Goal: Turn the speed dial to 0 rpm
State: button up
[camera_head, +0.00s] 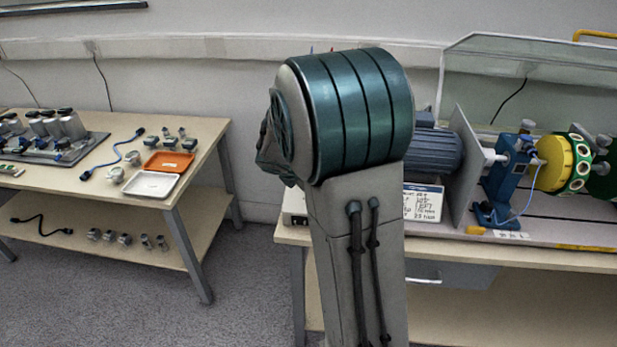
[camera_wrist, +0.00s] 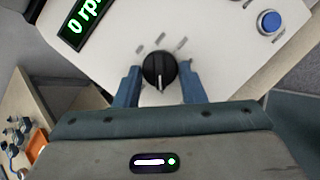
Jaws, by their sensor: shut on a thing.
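The black speed dial (camera_wrist: 160,70) sits on a white control box (camera_wrist: 225,60) in the wrist view. Its white pointer line points down in that picture, toward my gripper's palm. My gripper (camera_wrist: 158,84) has its two blue fingers on either side of the dial, shut on it. The box's display (camera_wrist: 84,22) shows green digits reading "0 rp", with the rest cut off by the frame edge. In the head view my arm hides the dial, my gripper and most of the box; only a sliver of the box (camera_head: 293,208) shows at the arm's left.
A blue push button (camera_wrist: 270,22) stands on the box right of the dial. In the head view, a motor (camera_head: 433,150), a blue stand (camera_head: 508,178) and a yellow disc (camera_head: 553,163) stand on the right bench. A left table (camera_head: 215,130) holds trays and parts.

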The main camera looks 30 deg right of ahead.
jog(key=o, duration=1)
jog(key=shift+w, duration=0.1)
jog(key=shift+r, duration=0.1)
jog(key=p+v, duration=0.1)
jog(key=v, duration=1.2)
jog(key=shift+s+a+r+p, duration=0.2)
jog(key=shift+r+p, duration=0.1)
jog(key=s+a+m+y, duration=0.2)
jog(key=s+m, duration=0.4)
jog(key=s+a+m+g+y+p, duration=0.1)
jog(key=s+a+m+y, duration=0.1)
jog(key=s+m, duration=0.4)
jog(key=s+a+f+m+g+y+p, duration=0.1)
jog(key=s+a+m+y, duration=0.1)
jog(key=s+m, duration=0.5)
jog(key=shift+a, duration=0.4)
jog(key=shift+s+a+f+m+y, duration=0.15)
jog(key=shift+s+a+m+y, duration=0.15)
jog(key=shift+a+m, duration=0.15)
jog(key=shift+c, duration=0.3)
